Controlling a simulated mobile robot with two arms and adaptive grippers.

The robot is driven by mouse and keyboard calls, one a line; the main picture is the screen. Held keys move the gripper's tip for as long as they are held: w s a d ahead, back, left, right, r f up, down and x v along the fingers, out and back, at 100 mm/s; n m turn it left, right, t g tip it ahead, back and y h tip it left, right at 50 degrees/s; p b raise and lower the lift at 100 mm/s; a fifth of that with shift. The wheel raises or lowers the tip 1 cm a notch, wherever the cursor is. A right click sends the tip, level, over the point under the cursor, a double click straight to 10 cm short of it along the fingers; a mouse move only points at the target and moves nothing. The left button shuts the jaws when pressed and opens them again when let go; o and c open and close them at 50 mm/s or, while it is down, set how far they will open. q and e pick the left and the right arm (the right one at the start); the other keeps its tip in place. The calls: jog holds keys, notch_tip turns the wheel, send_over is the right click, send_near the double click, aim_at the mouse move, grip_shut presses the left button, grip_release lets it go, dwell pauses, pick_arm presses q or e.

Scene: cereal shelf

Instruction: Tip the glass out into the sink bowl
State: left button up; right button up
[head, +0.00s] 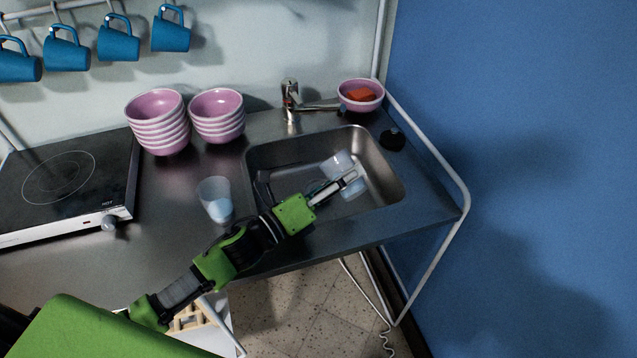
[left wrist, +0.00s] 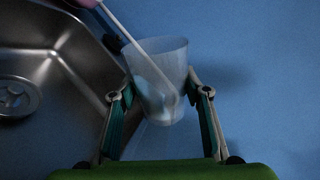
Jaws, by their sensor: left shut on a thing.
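My left gripper (head: 347,178) reaches in from the left over the sink bowl (head: 385,180). It is shut on a clear glass (head: 340,160), which hangs over the bowl. In the left wrist view the glass (left wrist: 160,70) sits between the two fingers of the gripper (left wrist: 160,95). A paler part shows low in the glass; I cannot tell for sure if it is liquid. The glass looks near upright, perhaps slightly tilted. The steel bowl (left wrist: 60,65) and its drain show at the left there. My right gripper is not in view.
A second glass (head: 216,200) with bluish contents stands on the counter left of the sink. The tap (head: 290,97) and a pink bowl with a red thing (head: 360,95) stand behind. Stacked pink bowls (head: 158,125) and a hotplate (head: 70,180) are at left. A metal rail (head: 430,150) edges the right.

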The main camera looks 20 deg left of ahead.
pick_arm(q)
jog(key=shift+r+n+p, duration=0.45)
jog(key=shift+n, duration=0.35)
jog(key=shift+a+f+n, duration=0.1)
jog(key=shift+f+n, duration=0.25)
jog(key=shift+n, duration=0.55)
dwell(0.3)
jog(key=shift+w+a+r+n+t+y+p, duration=0.4)
jog(key=shift+a+n, duration=0.2)
jog(key=shift+n, duration=0.4)
dwell(0.3)
jog(key=shift+w+a+f+n, duration=0.1)
jog(key=shift+a+f+n, duration=0.1)
jog(key=shift+n, duration=0.4)
jog(key=shift+w+a+f+n, duration=0.1)
jog(key=shift+f+n, duration=0.1)
jog(key=shift+n, duration=0.4)
dwell(0.5)
